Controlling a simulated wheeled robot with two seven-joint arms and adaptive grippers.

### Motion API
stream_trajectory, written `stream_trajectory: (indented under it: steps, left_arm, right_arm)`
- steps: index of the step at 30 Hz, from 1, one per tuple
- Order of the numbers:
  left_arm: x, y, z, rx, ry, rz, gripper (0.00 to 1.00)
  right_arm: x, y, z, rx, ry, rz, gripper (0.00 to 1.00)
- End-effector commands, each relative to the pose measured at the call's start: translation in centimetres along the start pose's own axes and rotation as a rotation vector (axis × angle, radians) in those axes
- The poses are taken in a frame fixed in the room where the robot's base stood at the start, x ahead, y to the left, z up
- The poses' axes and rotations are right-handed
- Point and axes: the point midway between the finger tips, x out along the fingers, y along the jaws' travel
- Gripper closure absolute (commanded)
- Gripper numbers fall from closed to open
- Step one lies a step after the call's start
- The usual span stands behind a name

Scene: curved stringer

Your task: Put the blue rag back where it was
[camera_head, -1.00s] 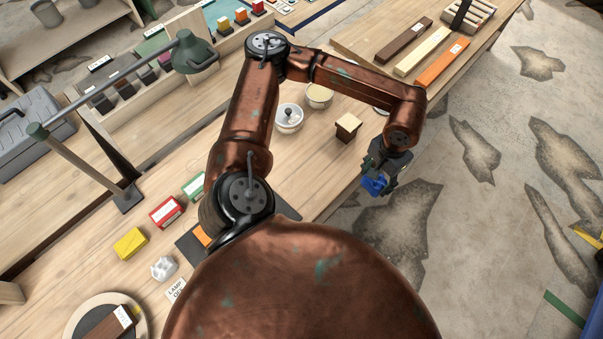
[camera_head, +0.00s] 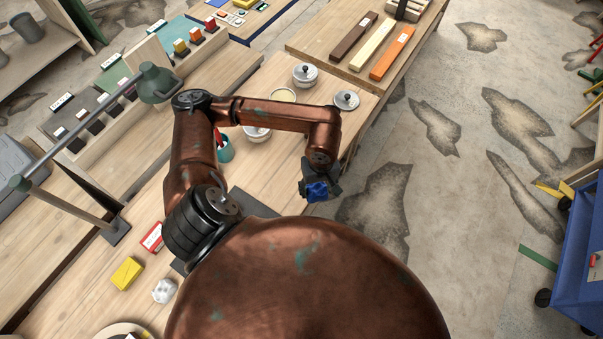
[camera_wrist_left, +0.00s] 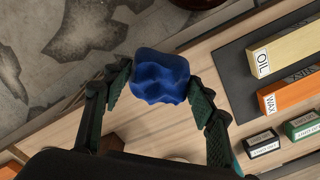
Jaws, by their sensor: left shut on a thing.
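The blue rag (camera_head: 317,191) is a small crumpled bundle held in my left gripper (camera_head: 320,186), by the table's right edge in the head view. In the left wrist view the rag (camera_wrist_left: 160,76) sits between the two fingertips of the left gripper (camera_wrist_left: 158,88), which is shut on it. There it shows above the wooden tabletop's edge, with stained floor beyond. I cannot tell its exact height. My right gripper is not in view.
The wooden table (camera_head: 280,185) holds a teal cup (camera_head: 224,148), lidded pots (camera_head: 305,75) and a yellow box (camera_head: 127,273). A green lamp (camera_head: 155,82) overhangs its left side. The wrist view shows a dark mat (camera_wrist_left: 238,88) with OIL and WAX blocks. A blue cart (camera_head: 575,245) stands right.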

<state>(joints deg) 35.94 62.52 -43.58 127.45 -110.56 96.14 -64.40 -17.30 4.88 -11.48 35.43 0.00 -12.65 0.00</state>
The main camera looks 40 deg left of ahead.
Motion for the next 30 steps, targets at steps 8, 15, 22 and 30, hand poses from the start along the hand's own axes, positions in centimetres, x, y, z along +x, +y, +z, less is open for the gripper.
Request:
stream_trajectory:
  steps: [8, 15, 22, 30]
  left_arm:
    - [2.6, -1.2, -6.3, -0.008, 0.003, -0.005, 0.67]
    - [6.5, -1.6, -10.5, -0.004, -0.001, -0.004, 0.67]
    - [8.8, -1.8, -12.3, -0.001, 0.000, 0.000, 0.67]
    - [11.2, -1.9, -12.8, -0.001, -0.002, -0.002, 0.67]
  right_arm:
    - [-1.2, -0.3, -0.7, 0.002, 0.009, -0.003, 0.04]
    - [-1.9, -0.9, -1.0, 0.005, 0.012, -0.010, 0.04]
    - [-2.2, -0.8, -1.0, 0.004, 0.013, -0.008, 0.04]
    - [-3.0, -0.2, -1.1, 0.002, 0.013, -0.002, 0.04]
